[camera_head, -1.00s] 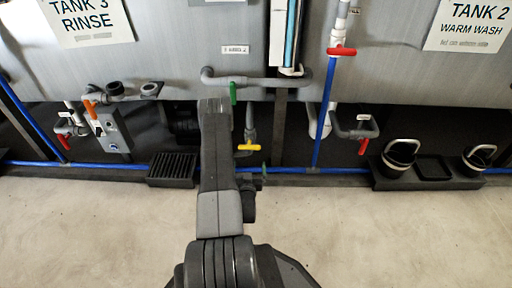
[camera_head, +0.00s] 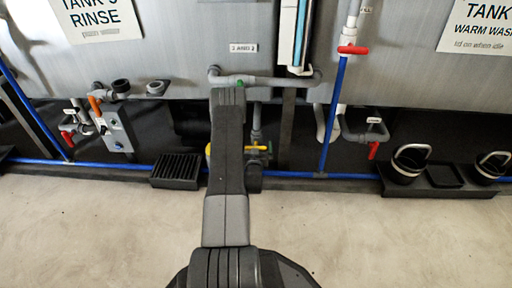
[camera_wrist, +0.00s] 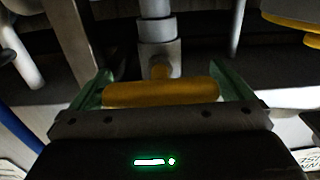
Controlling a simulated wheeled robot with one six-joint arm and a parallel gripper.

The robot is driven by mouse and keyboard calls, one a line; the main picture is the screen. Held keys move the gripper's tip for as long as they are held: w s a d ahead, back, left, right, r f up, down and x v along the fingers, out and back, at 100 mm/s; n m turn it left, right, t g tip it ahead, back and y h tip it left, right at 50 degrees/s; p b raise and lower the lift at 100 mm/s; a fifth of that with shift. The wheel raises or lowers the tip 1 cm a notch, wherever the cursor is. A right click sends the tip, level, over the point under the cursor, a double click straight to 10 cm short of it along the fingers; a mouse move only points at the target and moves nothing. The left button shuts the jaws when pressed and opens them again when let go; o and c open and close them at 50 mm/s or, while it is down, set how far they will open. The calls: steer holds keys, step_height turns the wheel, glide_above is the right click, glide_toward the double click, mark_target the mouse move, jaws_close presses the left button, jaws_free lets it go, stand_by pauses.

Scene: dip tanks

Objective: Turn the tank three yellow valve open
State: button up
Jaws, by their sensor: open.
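The yellow valve handle (camera_wrist: 162,93) fills the middle of the wrist view, lying crosswise below a grey pipe fitting (camera_wrist: 157,30). My gripper (camera_wrist: 160,74) is open, with one green finger at each end of the handle. I cannot tell whether the fingers touch it. In the head view, the yellow handle (camera_head: 258,147) shows just right of my arm on the pipework under tank three's side; its left part is hidden by the arm. A yellow patch (camera_head: 208,149) shows left of the arm.
A green handle (camera_head: 240,84) is above, partly behind my arm. Another yellow piece (camera_wrist: 291,20) is at the wrist view's upper right. Red valves (camera_head: 373,150), a blue pipe (camera_head: 328,120) and a black grate (camera_head: 176,170) stand nearby. The floor in front is clear.

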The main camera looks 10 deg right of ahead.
steer(key=c, duration=0.7)
steer(key=shift+n, duration=0.3)
steer(key=n, duration=0.3)
steer(key=shift+n, duration=0.4)
steer(key=n, duration=0.4)
steer(key=shift+f+n, duration=0.1)
steer(key=shift+n, duration=0.2)
steer(key=n, duration=0.4)
steer(key=shift+a, duration=0.1)
steer(key=shift+f+n, duration=0.1)
steer(key=shift+n, duration=2.3)
